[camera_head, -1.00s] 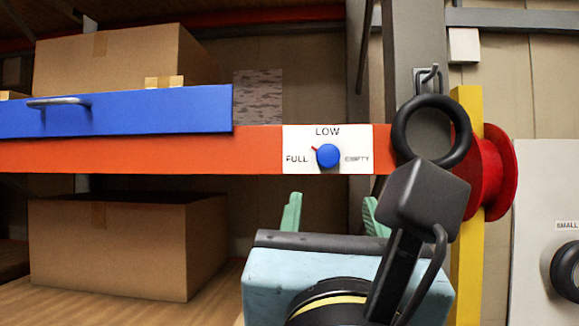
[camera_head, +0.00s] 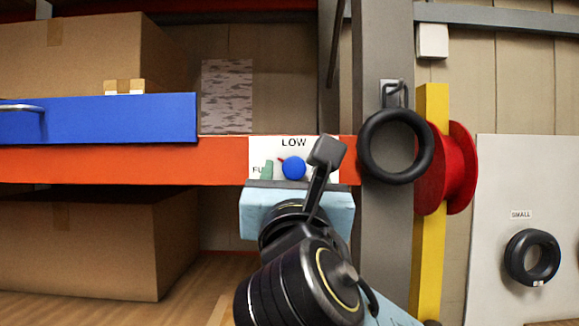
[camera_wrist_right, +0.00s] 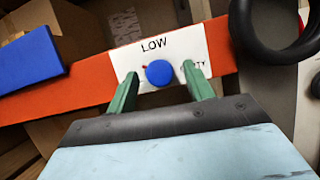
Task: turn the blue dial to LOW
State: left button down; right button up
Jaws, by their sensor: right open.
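The blue dial (camera_head: 293,168) sits on a white label plate (camera_head: 262,149) on the orange shelf beam. LOW is printed above it, FULL to its left and EMPTY to its right, the last partly hidden. Its red pointer shows at the upper left, between FULL and LOW. My right gripper (camera_wrist_right: 160,78) is open, its green fingers on either side of the dial in the right wrist view. The dial also shows there (camera_wrist_right: 159,73). I cannot tell whether the fingers touch it. In the head view my right wrist hides part of the plate. My left gripper is not in view.
A blue drawer front (camera_head: 120,118) with a metal handle is left of the plate. A black ring (camera_head: 395,146) hangs on a hook on the grey post, close right. A red spool (camera_head: 458,168) and yellow post (camera_head: 431,240) stand beyond. Cardboard boxes (camera_head: 90,250) fill the shelf.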

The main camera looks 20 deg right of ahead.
jog(key=shift+w, duration=0.1)
jog(key=c, duration=1)
